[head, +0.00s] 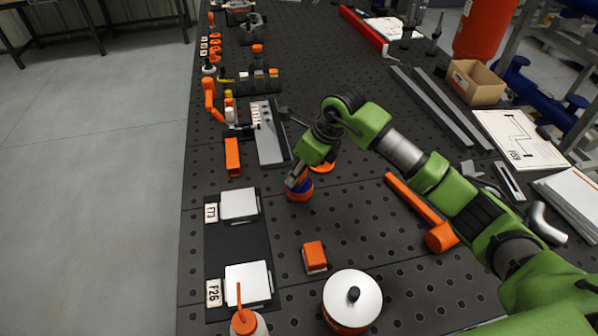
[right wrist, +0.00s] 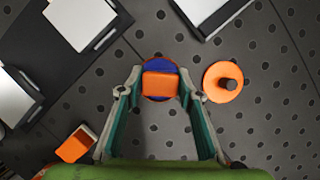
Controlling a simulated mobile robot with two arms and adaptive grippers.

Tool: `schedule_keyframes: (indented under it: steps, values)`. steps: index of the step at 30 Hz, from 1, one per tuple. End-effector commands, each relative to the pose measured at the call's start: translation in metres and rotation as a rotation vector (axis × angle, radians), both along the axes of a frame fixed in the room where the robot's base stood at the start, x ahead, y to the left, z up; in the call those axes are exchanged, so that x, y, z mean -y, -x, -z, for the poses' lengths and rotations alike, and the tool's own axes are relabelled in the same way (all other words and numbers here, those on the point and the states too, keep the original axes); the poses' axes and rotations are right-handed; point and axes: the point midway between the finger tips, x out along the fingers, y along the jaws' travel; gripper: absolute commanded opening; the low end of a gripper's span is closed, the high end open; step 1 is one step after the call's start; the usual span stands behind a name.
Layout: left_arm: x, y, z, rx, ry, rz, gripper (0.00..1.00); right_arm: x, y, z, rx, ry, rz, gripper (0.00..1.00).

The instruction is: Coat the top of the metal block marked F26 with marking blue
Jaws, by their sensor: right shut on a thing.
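The metal block marked F26 (head: 247,283) lies on a black mat (head: 238,243) at the lower left of the head view, its top plain pale metal. My right gripper (right wrist: 160,78) is shut on an orange applicator (right wrist: 160,88). It is directly over a round pot with blue inside (head: 300,190), also seen around the applicator in the wrist view (right wrist: 158,65). Whether the applicator touches the blue is hidden. An orange lid with a dark knob (right wrist: 223,83) lies beside the pot, apart from it. My left gripper is not in view.
A second metal block (head: 239,204) sits farther up the mat. An orange-topped small block (head: 313,257) and a white-lidded round container (head: 352,300) stand right of the mat. An orange-topped bottle (head: 246,321) stands close before F26. An orange mallet (head: 420,212) lies beneath my arm.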

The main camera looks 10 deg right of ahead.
Motion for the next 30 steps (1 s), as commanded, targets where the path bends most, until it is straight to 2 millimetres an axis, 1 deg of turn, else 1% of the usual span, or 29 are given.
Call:
schedule_keyframes:
  steps: [1,18,22,30]
  values:
    - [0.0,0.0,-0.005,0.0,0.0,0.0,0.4,0.0,0.0,-0.008,0.001,0.0,0.0,0.16]
    - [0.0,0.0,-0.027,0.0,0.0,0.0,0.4,0.0,-0.001,-0.054,0.004,-0.001,0.0,0.16]
    - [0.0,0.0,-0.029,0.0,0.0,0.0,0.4,0.0,-0.001,-0.059,0.003,-0.001,0.0,0.16]
    - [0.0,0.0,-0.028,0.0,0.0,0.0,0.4,0.0,-0.001,-0.058,0.003,-0.001,0.0,0.16]
